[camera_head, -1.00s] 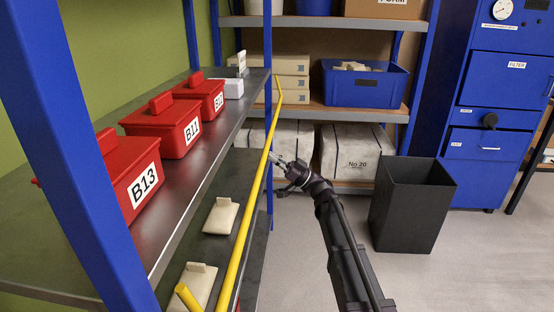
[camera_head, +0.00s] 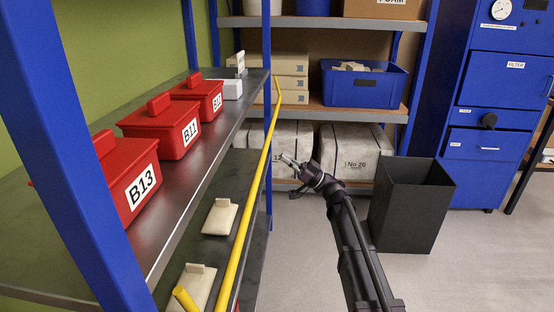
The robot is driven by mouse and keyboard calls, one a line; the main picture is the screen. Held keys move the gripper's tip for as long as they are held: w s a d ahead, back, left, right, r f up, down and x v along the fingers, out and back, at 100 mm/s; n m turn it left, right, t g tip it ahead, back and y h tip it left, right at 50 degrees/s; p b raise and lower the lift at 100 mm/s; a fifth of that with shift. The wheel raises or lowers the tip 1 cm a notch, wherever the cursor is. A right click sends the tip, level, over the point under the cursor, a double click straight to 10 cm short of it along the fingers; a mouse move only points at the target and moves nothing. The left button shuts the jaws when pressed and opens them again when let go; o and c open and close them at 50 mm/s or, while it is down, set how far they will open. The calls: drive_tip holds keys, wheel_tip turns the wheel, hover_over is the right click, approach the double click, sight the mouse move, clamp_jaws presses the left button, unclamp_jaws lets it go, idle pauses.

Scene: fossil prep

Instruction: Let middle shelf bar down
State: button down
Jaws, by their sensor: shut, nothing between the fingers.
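The yellow shelf bar (camera_head: 247,206) runs along the front of the middle shelf (camera_head: 192,194), from the near end at the bottom of the view to the far end by the blue post. It lies about level with the shelf's front edge, a little out from it. A short yellow stub (camera_head: 185,298) shows at the near end. My gripper (camera_head: 286,158) is shut and empty. It is to the right of the bar's far half, with a small gap between fingertips and bar in the picture. How the bar is held at its far end is too small to tell.
Red boxes (camera_head: 167,128) stand on the middle shelf, with a white box (camera_head: 231,88) behind. Pale blocks (camera_head: 220,217) lie on the shelf below. A black bin (camera_head: 413,205) stands right of my arm. White sacks (camera_head: 352,150) are ahead. Floor between shelf and arm is clear.

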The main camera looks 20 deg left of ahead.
wheel_tip(320, 180, down, 9)
drive_tip(key=d+b, duration=0.2)
drive_tip(key=b, duration=0.6)
drive_tip(key=shift+w+d+f+b, duration=0.2)
drive_tip(key=shift+w+d+b, duration=0.1)
drive_tip(key=shift+w+d, duration=0.1)
drive_tip(key=shift+s, duration=0.1)
